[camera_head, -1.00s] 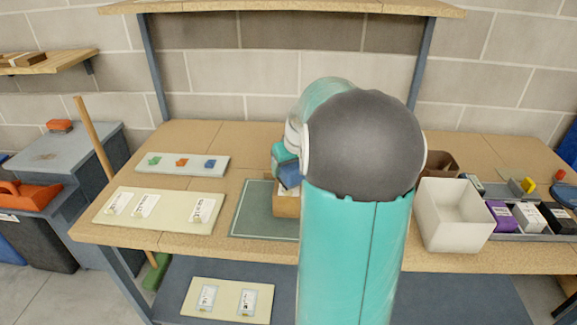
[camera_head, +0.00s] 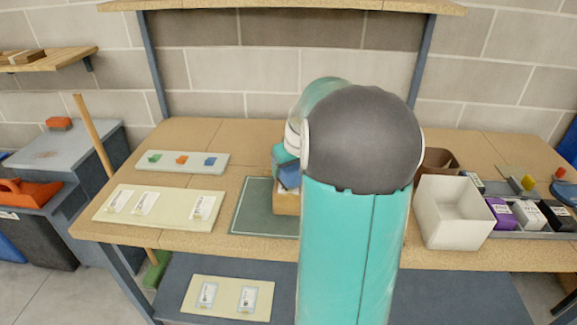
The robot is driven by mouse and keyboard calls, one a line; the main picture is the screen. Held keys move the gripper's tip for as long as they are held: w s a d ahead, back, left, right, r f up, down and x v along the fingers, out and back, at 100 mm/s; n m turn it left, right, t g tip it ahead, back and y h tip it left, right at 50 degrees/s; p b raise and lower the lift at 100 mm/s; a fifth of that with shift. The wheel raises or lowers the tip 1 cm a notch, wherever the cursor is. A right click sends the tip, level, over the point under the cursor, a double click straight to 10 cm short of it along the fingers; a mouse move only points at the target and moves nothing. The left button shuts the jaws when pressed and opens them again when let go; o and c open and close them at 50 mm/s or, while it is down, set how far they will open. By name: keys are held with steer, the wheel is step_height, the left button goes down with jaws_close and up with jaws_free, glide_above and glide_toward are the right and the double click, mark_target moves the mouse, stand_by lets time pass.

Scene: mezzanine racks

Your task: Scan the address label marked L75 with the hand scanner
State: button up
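Paper labels lie on a cream board (camera_head: 170,219) on the left of the bench: two at its left (camera_head: 118,202) (camera_head: 144,204) and one at its right (camera_head: 203,207). Two more labels (camera_head: 206,295) (camera_head: 247,299) lie on a lower cream board (camera_head: 226,312). Their print is too small to read, so I cannot tell which is L75. My teal arm with its dark joint covers the bench middle. Its end is mostly hidden behind it, by a dark blue piece (camera_head: 290,175) above a small cardboard box (camera_head: 286,205). I cannot make out the hand scanner or my fingertips.
A green mat (camera_head: 252,215) lies under the box. A pale strip (camera_head: 199,167) holds three small coloured pieces. A white open bin (camera_head: 453,219), a brown bin (camera_head: 438,160) and a grey tray (camera_head: 525,235) of small boxes stand right. A wooden pole (camera_head: 95,138) leans at left.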

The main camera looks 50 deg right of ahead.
steer(key=shift+f, duration=0.2)
stand_by(0.3)
steer(key=shift+r, duration=3.55)
steer(key=shift+s, duration=0.1)
